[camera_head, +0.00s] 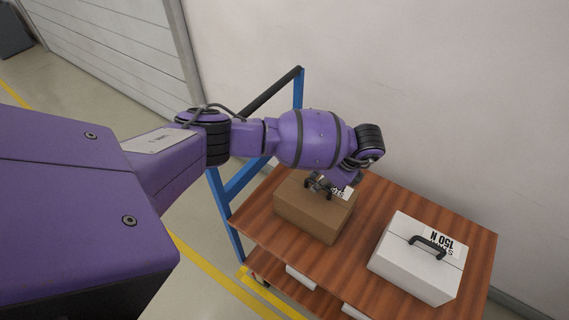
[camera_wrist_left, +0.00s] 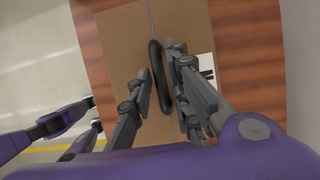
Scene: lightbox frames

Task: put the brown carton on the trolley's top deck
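The brown carton (camera_head: 312,212) rests flat on the wooden top deck (camera_head: 390,193) of the trolley, at its left end. My left gripper (camera_head: 319,183) is just above the carton. In the left wrist view, its fingers (camera_wrist_left: 160,85) are apart on either side of the carton's black handle (camera_wrist_left: 158,70), with a small gap showing on one side. The carton's brown top (camera_wrist_left: 128,40) and part of its white label show there. My right gripper (camera_wrist_left: 95,114) appears at the left of that view with its fingers apart and nothing between them. It is not in the head view.
A white case (camera_head: 418,262) with a black handle stands on the deck to the right of the carton, with bare wood between them. The trolley's blue frame (camera_head: 228,205) with a dark push bar rises at the left. White items (camera_head: 300,277) sit below the deck. A wall is behind.

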